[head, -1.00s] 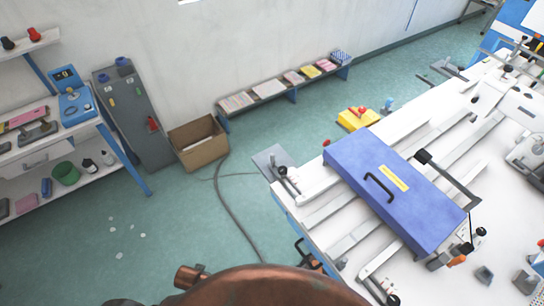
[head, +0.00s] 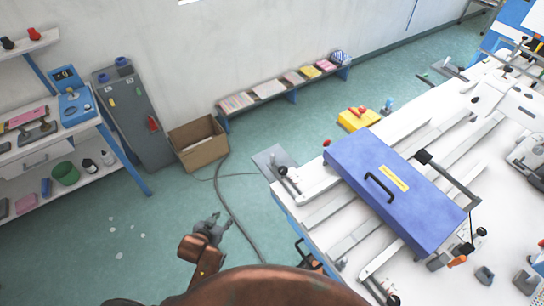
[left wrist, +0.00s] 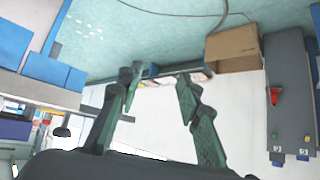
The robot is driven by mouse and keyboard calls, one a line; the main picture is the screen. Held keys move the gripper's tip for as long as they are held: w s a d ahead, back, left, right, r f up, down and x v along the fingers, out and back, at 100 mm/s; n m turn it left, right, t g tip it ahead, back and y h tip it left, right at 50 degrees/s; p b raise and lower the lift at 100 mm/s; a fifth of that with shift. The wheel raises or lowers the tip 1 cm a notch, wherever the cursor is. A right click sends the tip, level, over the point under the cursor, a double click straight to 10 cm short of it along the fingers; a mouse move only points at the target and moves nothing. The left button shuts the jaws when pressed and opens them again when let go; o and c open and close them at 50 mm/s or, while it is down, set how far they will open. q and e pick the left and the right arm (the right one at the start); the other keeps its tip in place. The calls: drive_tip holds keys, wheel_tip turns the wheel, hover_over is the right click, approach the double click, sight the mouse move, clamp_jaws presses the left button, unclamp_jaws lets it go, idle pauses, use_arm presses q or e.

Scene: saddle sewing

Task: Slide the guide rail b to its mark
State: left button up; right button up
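Several pale guide rails lie across the white table, partly under the blue case; one rail (head: 352,238) sticks out at its lower left side and another (head: 318,183) lies near the table's left corner. I cannot tell which is guide rail b, and no mark can be made out. My left gripper (head: 220,222) is over the floor left of the table, well apart from the rails. In the left wrist view its two green fingers (left wrist: 158,80) are spread with nothing between them. My right gripper is not in view.
The blue case (head: 360,165) with a black handle covers the rails' middles. The white table (head: 310,218) has black knobs and clamps along its edge. A cardboard box (head: 198,145), grey cabinet (head: 135,115) and low bench (head: 285,90) stand by the wall. Floor between is mostly clear.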

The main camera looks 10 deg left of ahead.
use_arm(q)
drive_tip(key=w+d+r+m+t+h, duration=0.1)
drive_tip(key=w+d+r+t, duration=0.15)
drive_tip(key=w, duration=0.35)
drive_tip(key=w+d+r+t+h, duration=0.1)
drive_tip(key=w+d+r+t, duration=0.1)
drive_tip(key=w+d, duration=0.3)
drive_tip(key=m+t+h, duration=0.1)
drive_tip(key=t+h, duration=0.2)
approach(271, 158)
drive_tip(key=x, duration=1.1)
drive_tip(key=shift+w, duration=0.1)
drive_tip(key=shift+r, duration=0.1)
drive_tip(key=shift+c, duration=0.5)
clamp_jaws()
